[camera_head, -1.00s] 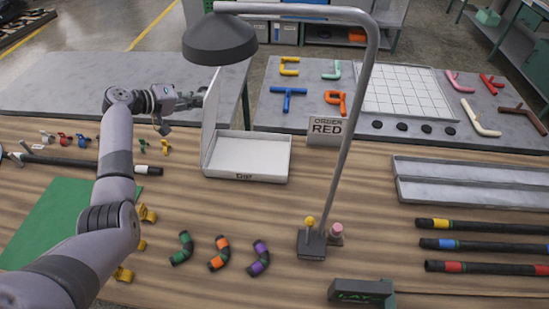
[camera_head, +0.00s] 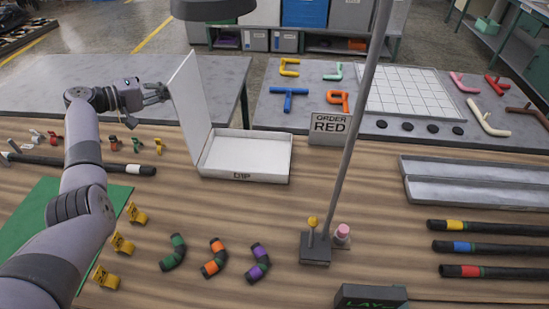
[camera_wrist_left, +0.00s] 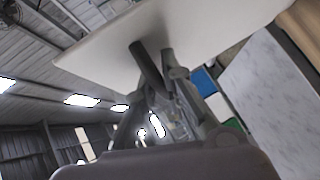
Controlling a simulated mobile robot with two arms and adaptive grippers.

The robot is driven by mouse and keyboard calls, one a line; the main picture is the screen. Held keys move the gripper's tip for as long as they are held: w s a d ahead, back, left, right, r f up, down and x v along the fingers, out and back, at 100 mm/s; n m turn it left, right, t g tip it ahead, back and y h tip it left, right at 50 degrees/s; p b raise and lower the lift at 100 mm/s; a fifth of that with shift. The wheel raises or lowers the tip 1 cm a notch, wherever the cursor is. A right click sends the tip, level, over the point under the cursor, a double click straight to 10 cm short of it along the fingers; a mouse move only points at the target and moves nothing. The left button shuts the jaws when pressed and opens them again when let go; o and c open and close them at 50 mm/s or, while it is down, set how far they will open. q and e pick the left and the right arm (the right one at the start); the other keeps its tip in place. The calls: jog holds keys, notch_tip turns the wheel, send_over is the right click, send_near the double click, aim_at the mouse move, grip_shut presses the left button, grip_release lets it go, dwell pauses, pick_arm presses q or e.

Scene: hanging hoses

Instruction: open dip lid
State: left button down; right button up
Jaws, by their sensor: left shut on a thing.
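The white DIP box (camera_head: 245,155) sits on the wooden table, its tray open and looking empty. Its lid (camera_head: 190,105) stands up from the left side, leaning left past upright. My left gripper (camera_head: 162,93) is at the lid's outer left face, near its upper part, and is shut on the lid. In the left wrist view the fingers (camera_wrist_left: 158,65) meet the pale lid panel (camera_wrist_left: 190,35). The exact grip on the lid is partly hidden. My right gripper is not in view.
A lamp post (camera_head: 357,130) rises right of the box, with an ORDER RED sign (camera_head: 330,128) behind. Coloured hose pieces (camera_head: 213,257) and yellow clips (camera_head: 122,243) lie in front. Metal trays (camera_head: 475,183) and banded hoses (camera_head: 485,247) lie at right.

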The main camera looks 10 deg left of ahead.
pick_arm(q)
jog(key=shift+a+r, duration=0.15)
jog(key=shift+a, duration=0.2)
jog(key=a+b, duration=0.1)
jog(key=b, duration=0.1)
jog(key=a+b, duration=0.1)
jog(key=b, duration=0.1)
jog(key=a+n+h+b, duration=0.1)
jog(key=shift+f+t+b, duration=0.3)
jog(key=shift+b, duration=0.1)
jog(key=c, duration=2.1)
grip_release()
jog(key=o, duration=1.3)
jog(key=shift+f, duration=0.2)
